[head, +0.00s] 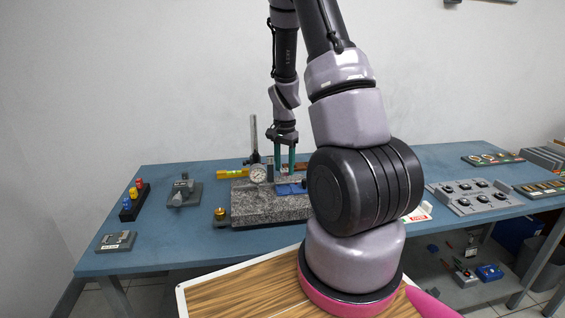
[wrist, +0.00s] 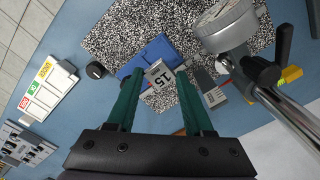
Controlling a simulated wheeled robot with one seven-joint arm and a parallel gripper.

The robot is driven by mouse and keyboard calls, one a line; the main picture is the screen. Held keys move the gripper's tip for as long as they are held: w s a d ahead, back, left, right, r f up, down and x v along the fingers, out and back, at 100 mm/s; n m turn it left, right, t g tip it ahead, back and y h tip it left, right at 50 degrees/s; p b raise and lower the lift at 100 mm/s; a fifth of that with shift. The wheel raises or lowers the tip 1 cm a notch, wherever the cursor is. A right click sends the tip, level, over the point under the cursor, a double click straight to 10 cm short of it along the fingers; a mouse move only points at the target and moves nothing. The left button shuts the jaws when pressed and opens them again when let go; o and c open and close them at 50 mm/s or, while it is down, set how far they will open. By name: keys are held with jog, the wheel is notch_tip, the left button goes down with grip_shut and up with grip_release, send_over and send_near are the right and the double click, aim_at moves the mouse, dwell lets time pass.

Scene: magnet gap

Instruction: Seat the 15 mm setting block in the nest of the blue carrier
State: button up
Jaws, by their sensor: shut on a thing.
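The setting block (wrist: 160,76) is a small light-grey piece marked 15. It shows between my green fingertips in the wrist view. My gripper (head: 284,168) points down over the granite plate and is shut on this block; its fingers also show in the wrist view (wrist: 160,80). The blue carrier (head: 291,189) lies on the granite, and in the wrist view (wrist: 147,52) it is right beside and partly behind the block. The nest is not clearly visible, and I cannot tell whether the block touches the carrier.
The granite plate (head: 262,212) carries a dial gauge (head: 258,174) on a post, close to my gripper's left. A grey block (wrist: 213,95) lies near my fingers. A yellow level (head: 233,173) and brass knob (head: 220,215) are nearby. The bench's left front (head: 175,245) is clear.

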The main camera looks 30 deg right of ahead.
aim_at(284, 189)
dwell(0.3)
jog(key=shift+f, duration=2.8)
jog(key=shift+f, duration=0.2)
jog(key=o, duration=1.4)
jog(key=shift+c, duration=0.2)
jog(key=c, duration=0.5)
jog(key=shift+c, duration=0.2)
